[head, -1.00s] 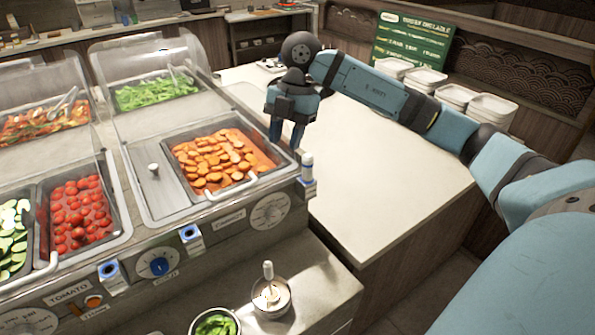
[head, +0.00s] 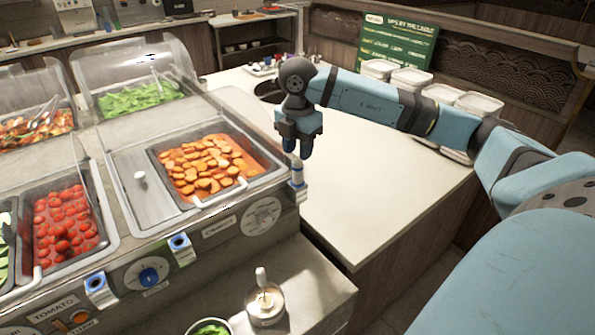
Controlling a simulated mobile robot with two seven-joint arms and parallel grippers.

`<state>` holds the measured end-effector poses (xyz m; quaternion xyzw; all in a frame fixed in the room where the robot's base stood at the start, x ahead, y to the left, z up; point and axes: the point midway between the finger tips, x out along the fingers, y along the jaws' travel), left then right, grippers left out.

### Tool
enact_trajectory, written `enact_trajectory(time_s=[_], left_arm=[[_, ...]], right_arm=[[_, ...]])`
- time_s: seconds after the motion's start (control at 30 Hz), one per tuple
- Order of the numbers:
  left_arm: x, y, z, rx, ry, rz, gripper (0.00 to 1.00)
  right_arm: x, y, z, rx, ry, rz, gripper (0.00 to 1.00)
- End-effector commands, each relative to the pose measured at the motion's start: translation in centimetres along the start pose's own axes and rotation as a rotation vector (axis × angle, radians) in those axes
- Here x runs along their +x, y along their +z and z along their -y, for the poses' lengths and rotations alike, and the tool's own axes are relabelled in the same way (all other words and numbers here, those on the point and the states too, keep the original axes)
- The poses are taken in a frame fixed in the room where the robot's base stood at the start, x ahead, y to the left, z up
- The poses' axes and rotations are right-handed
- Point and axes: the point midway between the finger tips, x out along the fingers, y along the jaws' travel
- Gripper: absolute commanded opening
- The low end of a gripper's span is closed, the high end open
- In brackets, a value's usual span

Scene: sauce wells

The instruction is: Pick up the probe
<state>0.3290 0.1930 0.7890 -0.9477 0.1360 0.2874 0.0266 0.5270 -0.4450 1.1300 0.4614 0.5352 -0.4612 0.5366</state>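The probe (head: 297,170), a small upright piece with a white top and blue lower part, stands in a holder at the right front corner of the carrot well. My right gripper (head: 298,148) points down just above the probe's top, close to it in the picture. Whether the fingertips touch the probe is hard to tell. My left gripper is out of view.
Blue-white holders (head: 180,246) line the counter front. A sauce cup with a utensil (head: 266,303) stands on the lower ledge. The white counter (head: 375,190) is clear; white trays (head: 405,80) stand behind.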

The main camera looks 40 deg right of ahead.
Motion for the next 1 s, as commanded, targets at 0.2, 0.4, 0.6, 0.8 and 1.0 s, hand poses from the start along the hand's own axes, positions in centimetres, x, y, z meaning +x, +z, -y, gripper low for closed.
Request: enact_trajectory(time_s=[0.2,0.4,0.6,0.8,1.0], left_arm=[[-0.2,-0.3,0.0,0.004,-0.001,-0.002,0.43],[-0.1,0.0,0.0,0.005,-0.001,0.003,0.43],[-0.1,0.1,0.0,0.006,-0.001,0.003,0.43],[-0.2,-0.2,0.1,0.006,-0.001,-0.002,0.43],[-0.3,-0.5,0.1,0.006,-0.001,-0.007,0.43]], right_arm=[[3.2,-0.2,0.0,-0.001,-0.004,-0.001,0.36],[4.0,-0.2,-0.1,-0.002,0.000,-0.001,0.36],[4.0,-0.2,-0.1,-0.001,-0.001,-0.001,0.18],[4.0,-0.2,-0.1,-0.001,-0.001,-0.001,0.06],[3.7,-0.2,-0.1,-0.001,-0.001,-0.001,0.06]])
